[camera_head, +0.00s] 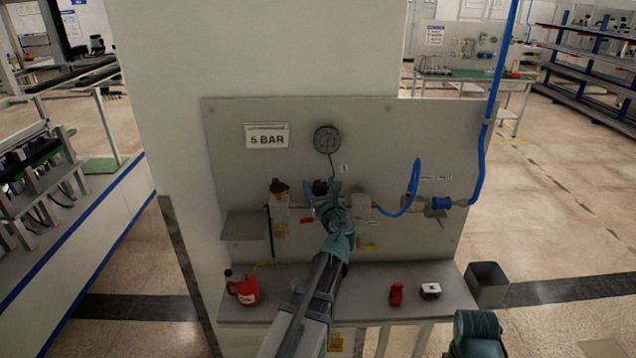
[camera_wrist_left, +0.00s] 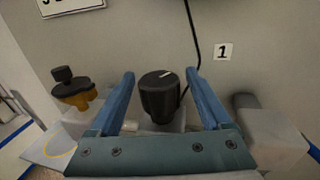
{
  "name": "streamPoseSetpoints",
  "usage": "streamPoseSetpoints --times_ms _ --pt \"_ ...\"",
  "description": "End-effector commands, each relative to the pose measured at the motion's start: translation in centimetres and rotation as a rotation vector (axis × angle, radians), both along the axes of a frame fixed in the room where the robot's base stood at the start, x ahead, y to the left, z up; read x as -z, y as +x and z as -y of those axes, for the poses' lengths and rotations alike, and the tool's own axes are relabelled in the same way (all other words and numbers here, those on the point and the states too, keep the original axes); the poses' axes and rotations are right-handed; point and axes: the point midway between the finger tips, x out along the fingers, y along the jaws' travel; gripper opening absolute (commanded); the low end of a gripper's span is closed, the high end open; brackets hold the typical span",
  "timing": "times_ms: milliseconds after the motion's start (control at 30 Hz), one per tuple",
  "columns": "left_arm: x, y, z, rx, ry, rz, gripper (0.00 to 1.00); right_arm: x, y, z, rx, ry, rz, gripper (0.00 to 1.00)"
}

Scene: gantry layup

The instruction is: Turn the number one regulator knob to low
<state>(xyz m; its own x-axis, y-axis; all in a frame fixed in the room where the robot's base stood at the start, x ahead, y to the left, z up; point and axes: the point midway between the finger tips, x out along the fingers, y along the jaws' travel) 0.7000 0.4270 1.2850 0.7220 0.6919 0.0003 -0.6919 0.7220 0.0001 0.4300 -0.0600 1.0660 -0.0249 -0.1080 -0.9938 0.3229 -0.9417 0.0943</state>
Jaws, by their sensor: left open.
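The number one regulator knob (camera_wrist_left: 158,95) is black with a white mark on its top, beside a label "1" (camera_wrist_left: 224,51) on the panel. In the left wrist view it stands between the two blue fingers of my left gripper (camera_wrist_left: 162,92), which is open, with a gap on each side of the knob. In the head view my left gripper (camera_head: 328,190) is in front of the panel at the regulator and mostly hides it. A round dark gauge (camera_head: 327,140) sits above. My right gripper does not show.
The grey panel (camera_head: 230,180) carries a "5 BAR" sign (camera_head: 267,136), a filter unit (camera_head: 279,210) at left and blue hose (camera_head: 413,185) at right. The shelf below holds a red can (camera_head: 246,291), a red item (camera_head: 397,294) and a white block (camera_head: 430,290). A grey bin (camera_head: 487,285) stands right.

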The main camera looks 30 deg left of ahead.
Motion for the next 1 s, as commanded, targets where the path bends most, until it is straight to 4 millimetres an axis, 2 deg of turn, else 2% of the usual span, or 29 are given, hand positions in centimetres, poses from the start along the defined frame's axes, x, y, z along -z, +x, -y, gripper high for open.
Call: streamPoseSetpoints --times_ms 33,200,567,1000 --pt "0.00 0.68 -0.49 -0.001 0.000 0.000 0.82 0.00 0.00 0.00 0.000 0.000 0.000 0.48" --pt "0.00 1.36 -1.33 -0.001 0.000 0.000 0.82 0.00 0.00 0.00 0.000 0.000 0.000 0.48" --pt "0.00 1.48 -1.47 0.000 0.000 0.000 0.82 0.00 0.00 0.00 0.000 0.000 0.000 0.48" --pt "0.00 1.47 -1.45 0.000 0.000 0.000 0.03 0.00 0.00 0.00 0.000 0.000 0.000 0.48"
